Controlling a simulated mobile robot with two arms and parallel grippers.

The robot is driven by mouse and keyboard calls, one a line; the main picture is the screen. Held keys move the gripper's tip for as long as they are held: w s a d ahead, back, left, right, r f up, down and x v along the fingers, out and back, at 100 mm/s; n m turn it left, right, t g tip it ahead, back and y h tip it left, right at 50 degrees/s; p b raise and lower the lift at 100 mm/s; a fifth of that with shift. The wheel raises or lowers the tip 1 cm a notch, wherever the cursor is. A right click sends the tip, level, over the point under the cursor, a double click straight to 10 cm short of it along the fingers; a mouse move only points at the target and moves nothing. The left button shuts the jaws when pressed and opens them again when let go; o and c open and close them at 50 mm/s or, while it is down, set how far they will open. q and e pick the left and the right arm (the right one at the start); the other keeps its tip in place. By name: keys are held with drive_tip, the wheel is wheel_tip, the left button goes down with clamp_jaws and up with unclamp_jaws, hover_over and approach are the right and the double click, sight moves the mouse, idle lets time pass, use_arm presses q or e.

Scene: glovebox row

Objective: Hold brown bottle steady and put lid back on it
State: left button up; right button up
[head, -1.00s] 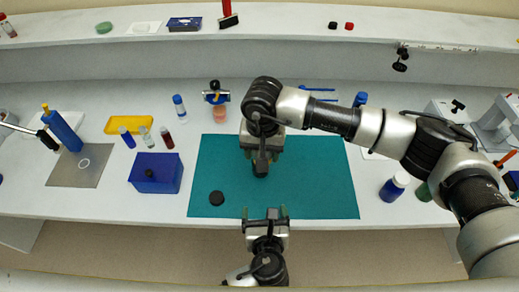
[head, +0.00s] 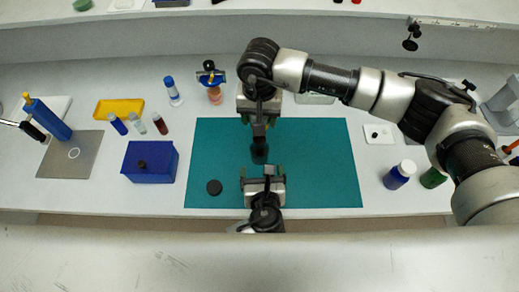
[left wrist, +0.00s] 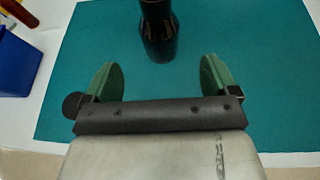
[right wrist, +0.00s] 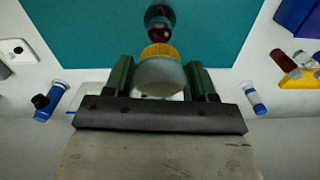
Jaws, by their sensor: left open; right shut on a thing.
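The dark brown bottle (head: 259,154) stands upright on the teal mat (head: 320,170); it also shows in the left wrist view (left wrist: 159,35). My left gripper (head: 262,174) is open, on the near side of the bottle. In the left wrist view the bottle is beyond the fingertips, centred between them. My right gripper (head: 259,128) is shut on the lid, a pale rounded bulb with a yellow ribbed collar (right wrist: 158,52). The bottle's brown top (right wrist: 160,20) shows beyond it in the right wrist view. I cannot tell whether lid and bottle touch.
A black disc (head: 214,187) lies on the mat, left of my left gripper. A blue box (head: 150,165) stands left of the mat. Small vials (head: 138,124) are behind it. Blue (head: 399,175) and green (head: 433,178) bottles stand to the right. The mat's right part is clear.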

use_arm(q)
drive_tip(key=x, duration=0.9)
drive_tip(key=shift+w+f, duration=0.1)
drive_tip(key=shift+w, duration=0.2)
drive_tip(key=c, duration=1.4)
use_arm(e)
hover_over(260, 149)
drive_tip(key=w, duration=0.2)
drive_tip(key=shift+s+f, duration=0.15)
drive_tip(key=shift+f, duration=2.35)
drive_tip(key=shift+f, duration=0.85)
drive_tip(key=shift+f, duration=0.6)
